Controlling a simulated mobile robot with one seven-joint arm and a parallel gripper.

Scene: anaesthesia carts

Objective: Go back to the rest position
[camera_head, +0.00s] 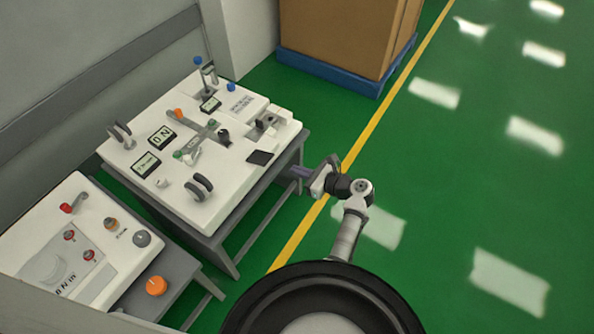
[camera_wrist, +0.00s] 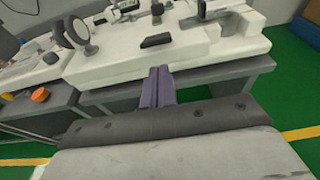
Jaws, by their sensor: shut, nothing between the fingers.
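My gripper (camera_head: 299,172) is at the right side of the white cart panel, just off its edge, with its purple-grey fingers pointing left towards the cart. In the wrist view my gripper (camera_wrist: 157,80) shows its two fingers side by side, closed together with nothing between them. The white panel (camera_head: 228,178) carries small screens, knobs, handles and levers. The panel also fills the top of the wrist view (camera_wrist: 190,52). The fingers appear in front of the panel's edge; I cannot tell whether they touch it.
A large brown box (camera_head: 335,35) sits on a blue pallet (camera_head: 325,72) at the back. A yellow line (camera_head: 383,108) crosses the green floor (camera_head: 450,190), which is clear on the right.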

